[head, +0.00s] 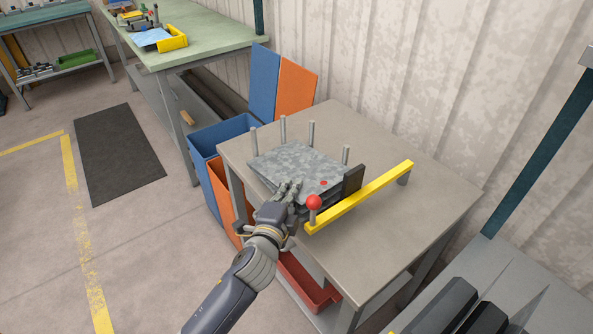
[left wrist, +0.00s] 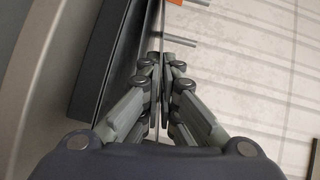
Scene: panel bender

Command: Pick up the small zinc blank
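The small zinc blank (head: 293,158) is a mottled grey sheet with a red dot near its right corner. In the head view it lies between several upright pins on the grey table (head: 405,215), on top of a dark stack. My left gripper (head: 290,188) is at its near edge. In the left wrist view the blank shows edge-on as a thin line (left wrist: 161,28), and my left gripper (left wrist: 160,64) has its fingers closed on both faces of it. A dark block (left wrist: 112,50) lies just left of the fingers there. My right gripper is in neither view.
A yellow bar (head: 362,195) and a red ball knob (head: 313,202) stand close right of my gripper. A black block (head: 353,179) stands by the sheet. Blue (head: 225,133) and orange bins flank the table's left side. A red bin (head: 303,283) is below.

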